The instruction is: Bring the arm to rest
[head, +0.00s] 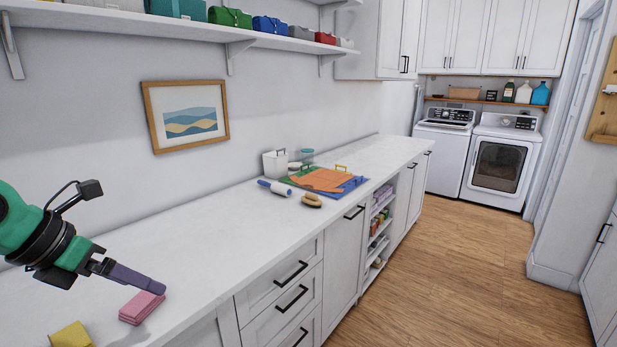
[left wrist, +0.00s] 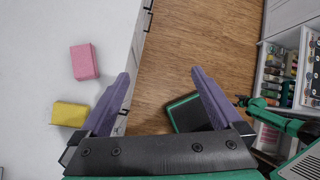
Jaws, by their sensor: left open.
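A green arm part with a dark end (left wrist: 245,101), seemingly my right arm, shows at the right of the left wrist view. It is too small to tell how its jaws stand. The right gripper does not show in the head view.
A lint roller (head: 274,188), a brush (head: 312,201) and an orange cloth (head: 322,180) on a board lie farther along. A shelf (head: 180,28) runs above. The near counter is mostly clear.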

